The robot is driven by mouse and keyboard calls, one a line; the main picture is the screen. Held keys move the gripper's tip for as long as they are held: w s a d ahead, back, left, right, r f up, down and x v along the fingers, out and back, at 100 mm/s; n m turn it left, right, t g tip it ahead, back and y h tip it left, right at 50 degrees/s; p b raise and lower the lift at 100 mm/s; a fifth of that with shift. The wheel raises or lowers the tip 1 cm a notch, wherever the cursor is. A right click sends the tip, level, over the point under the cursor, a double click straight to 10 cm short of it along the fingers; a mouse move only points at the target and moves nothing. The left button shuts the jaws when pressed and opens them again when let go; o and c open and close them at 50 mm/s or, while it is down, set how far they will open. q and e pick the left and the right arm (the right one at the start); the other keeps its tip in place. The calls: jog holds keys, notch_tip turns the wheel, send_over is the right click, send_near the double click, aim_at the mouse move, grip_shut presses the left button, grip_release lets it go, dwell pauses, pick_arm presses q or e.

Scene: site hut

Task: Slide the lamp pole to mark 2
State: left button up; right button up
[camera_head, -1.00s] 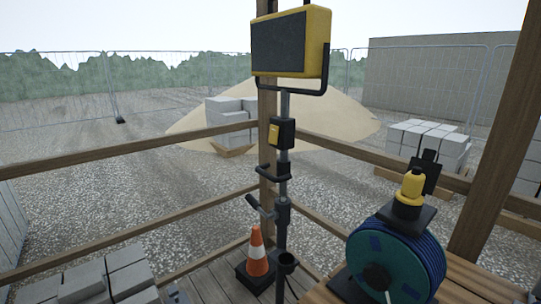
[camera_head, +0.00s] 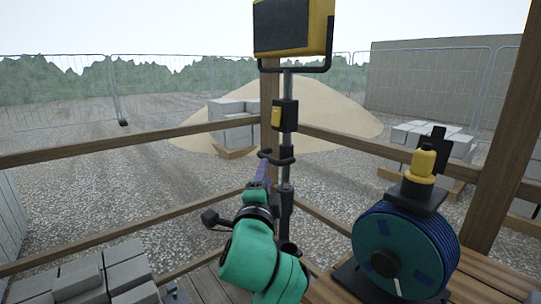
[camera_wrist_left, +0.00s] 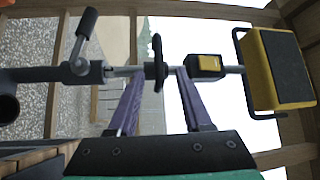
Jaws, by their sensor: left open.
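The lamp pole (camera_head: 287,160) stands upright by the corner post, with a yellow and black lamp head (camera_head: 293,27) on top and a yellow and black box (camera_head: 284,115) below it. A black handle (camera_head: 277,158) sticks out from the pole under the box. My left gripper (camera_head: 263,166) is at this handle. In the left wrist view the pole lies sideways, and the purple fingers of my left gripper (camera_wrist_left: 160,73) stand apart with the handle (camera_wrist_left: 158,55) between them. A clamp lever (camera_wrist_left: 84,38) shows there too. I cannot make out mark 2. My right gripper is out of view.
A blue cable drum (camera_head: 400,250) with a yellow-topped device (camera_head: 421,170) stands on a wooden bench at the right. Wooden rails (camera_head: 120,142) run behind the pole. Grey blocks (camera_head: 105,277) are at the lower left.

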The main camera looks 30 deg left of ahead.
pick_arm(q)
jog(key=p+x, duration=0.1)
jog(key=x, duration=1)
jog(key=shift+w, duration=0.25)
grip_shut()
dwell(0.7)
